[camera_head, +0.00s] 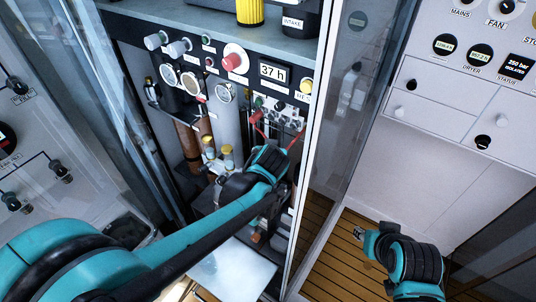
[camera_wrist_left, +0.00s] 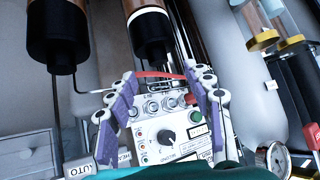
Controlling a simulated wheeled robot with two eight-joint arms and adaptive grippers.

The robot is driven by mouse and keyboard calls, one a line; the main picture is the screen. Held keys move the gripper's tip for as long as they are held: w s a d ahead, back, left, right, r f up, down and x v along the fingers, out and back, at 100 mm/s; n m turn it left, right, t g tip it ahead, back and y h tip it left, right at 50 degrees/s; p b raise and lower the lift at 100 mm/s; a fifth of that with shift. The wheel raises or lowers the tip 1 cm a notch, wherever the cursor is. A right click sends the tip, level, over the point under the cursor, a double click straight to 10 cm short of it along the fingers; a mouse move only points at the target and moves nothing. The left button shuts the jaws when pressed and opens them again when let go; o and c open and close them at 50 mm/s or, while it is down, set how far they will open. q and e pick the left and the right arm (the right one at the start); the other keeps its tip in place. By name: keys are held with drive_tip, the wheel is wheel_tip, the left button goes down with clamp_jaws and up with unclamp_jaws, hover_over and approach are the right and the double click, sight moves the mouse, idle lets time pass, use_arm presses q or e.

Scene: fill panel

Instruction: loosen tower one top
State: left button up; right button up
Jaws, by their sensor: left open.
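Two brown towers with black end caps show in the left wrist view, one at the upper left (camera_wrist_left: 58,42) and one near the top middle (camera_wrist_left: 152,35). I cannot read which one is tower one. My left gripper (camera_wrist_left: 161,82) is open and empty, its purple-padded fingers spread in front of a small grey control box. The tower caps lie beyond the fingertips, apart from them. In the head view my left wrist hides the fingers, and brown towers (camera_head: 187,138) show to its left. My right gripper (camera_head: 360,234) is low over the floor; its jaws are too small to judge.
The control box (camera_wrist_left: 165,135) carries a black knob and metal fittings, with a red hose above. A pressure gauge (camera_wrist_left: 274,158) is at lower right. A glass door edge (camera_head: 318,120) stands right of my left arm. Wooden floor (camera_head: 335,262) is clear.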

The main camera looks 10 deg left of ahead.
use_arm(q)
drive_tip(key=shift+v, duration=2.4)
drive_tip(key=shift+a, duration=0.1)
drive_tip(key=s+a+f+g+h, duration=0.1)
drive_tip(key=s+a, duration=0.2)
drive_tip(key=s, duration=0.6)
drive_tip(key=s+a+f+m+g+h, duration=0.1)
drive_tip(key=s+a+f, duration=0.1)
drive_tip(key=s, duration=0.7)
drive_tip(key=shift+a+f, duration=0.15)
drive_tip(key=shift+a, duration=0.65)
